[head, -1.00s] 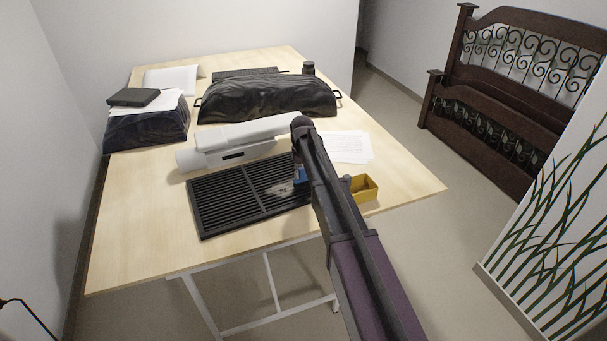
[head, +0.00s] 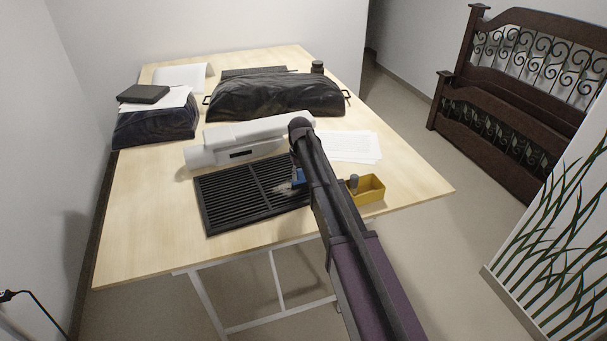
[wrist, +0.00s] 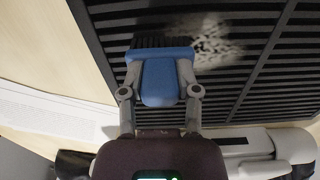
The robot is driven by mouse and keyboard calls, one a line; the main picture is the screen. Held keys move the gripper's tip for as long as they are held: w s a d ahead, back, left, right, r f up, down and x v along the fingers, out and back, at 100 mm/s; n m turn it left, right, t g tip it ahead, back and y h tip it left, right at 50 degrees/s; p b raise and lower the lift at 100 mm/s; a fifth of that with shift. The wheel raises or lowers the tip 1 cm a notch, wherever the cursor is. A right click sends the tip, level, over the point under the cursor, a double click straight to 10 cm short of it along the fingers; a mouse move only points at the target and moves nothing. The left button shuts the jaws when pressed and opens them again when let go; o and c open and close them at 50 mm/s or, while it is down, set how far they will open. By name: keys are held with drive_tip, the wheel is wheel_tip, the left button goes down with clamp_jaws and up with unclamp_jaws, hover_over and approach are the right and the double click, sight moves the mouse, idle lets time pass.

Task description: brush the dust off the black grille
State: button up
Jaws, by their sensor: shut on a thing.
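The black grille (head: 240,195) lies flat on the table, with slats in two panels. A pale dust patch (wrist: 205,38) lies on its slats in the wrist view, beside and ahead of the brush. It partly shows in the head view (head: 284,188), next to my arm. My gripper (wrist: 160,88) is shut on the blue brush (wrist: 160,75), whose dark bristles point at the grille. Whether the bristles touch the slats I cannot tell. In the head view my arm hides the gripper and the grille's right end, and only a bit of blue brush (head: 298,177) shows.
A white device (head: 235,142) lies just behind the grille. A yellow box (head: 371,193) with a grey thing in it stands right of my arm, near the table (head: 140,245) edge. Papers (head: 350,147) and a dark covered bulk (head: 275,97) lie farther back. The table's front left is clear.

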drive_tip(key=shift+a, duration=0.2)
drive_tip(key=shift+s+a, duration=0.25)
drive_tip(key=shift+a, duration=0.5)
drive_tip(key=shift+s+a, duration=0.2)
drive_tip(key=shift+a, duration=0.55)
drive_tip(key=shift+a, duration=0.1)
drive_tip(key=shift+s+a+f, duration=0.1)
drive_tip(key=shift+s+a, duration=0.15)
drive_tip(key=shift+a, duration=0.55)
drive_tip(key=shift+s+a, duration=0.25)
drive_tip(key=shift+a, duration=0.5)
drive_tip(key=shift+a, duration=0.15)
drive_tip(key=shift+s+a, duration=0.25)
drive_tip(key=shift+a, duration=0.5)
drive_tip(key=shift+s+a, duration=0.2)
drive_tip(key=shift+a, duration=0.55)
drive_tip(key=shift+w, duration=0.1)
drive_tip(key=shift+w+a, duration=0.15)
drive_tip(key=shift+w, duration=0.3)
